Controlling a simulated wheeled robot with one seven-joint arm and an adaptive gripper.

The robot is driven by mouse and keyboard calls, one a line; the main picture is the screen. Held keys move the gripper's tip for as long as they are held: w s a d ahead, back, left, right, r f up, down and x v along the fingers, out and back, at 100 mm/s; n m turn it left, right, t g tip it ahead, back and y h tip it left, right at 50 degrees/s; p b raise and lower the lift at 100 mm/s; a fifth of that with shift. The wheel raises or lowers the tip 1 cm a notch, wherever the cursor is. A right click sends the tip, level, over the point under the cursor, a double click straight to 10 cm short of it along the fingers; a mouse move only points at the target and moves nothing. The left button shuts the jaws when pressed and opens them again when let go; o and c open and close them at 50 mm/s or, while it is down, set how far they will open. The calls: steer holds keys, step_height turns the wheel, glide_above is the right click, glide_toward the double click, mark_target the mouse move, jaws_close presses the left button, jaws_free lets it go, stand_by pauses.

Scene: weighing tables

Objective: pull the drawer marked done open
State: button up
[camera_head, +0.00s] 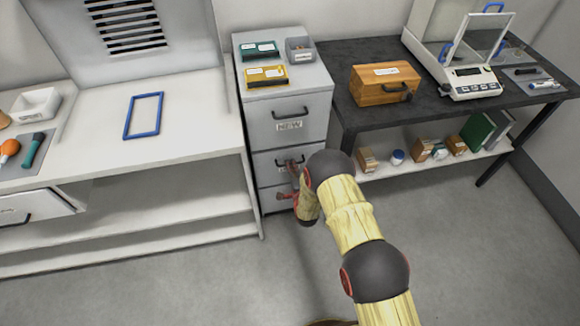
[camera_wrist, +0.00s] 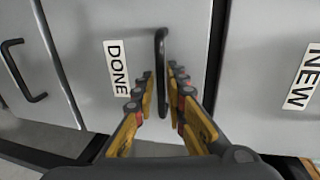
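The drawer marked DONE (camera_wrist: 90,35) is the middle one of a grey three-drawer cabinet (camera_head: 321,80). Its front looks flush with the cabinet in the head view. Its label (camera_wrist: 117,68) and black bar handle (camera_wrist: 160,50) show in the wrist view, which is turned sideways. My gripper (camera_wrist: 162,74) has one finger on each side of this handle, with narrow gaps showing between fingers and bar. The gripper is open around the handle, not visibly clamped. In the head view my gripper (camera_head: 290,179) is partly hidden by my arm, in front of the middle drawer.
The drawer marked NEW (camera_head: 290,117) is above, and an unlabelled-looking bottom drawer (camera_wrist: 20,60) is below. A white bench (camera_head: 190,130) stands left and a dark table (camera_head: 430,108) with a wooden box (camera_head: 375,90) stands right. The floor (camera_head: 210,275) in front is clear.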

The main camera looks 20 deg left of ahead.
steer(key=shift+x, duration=0.95)
jaws_close()
steer(key=shift+s+d, duration=0.1)
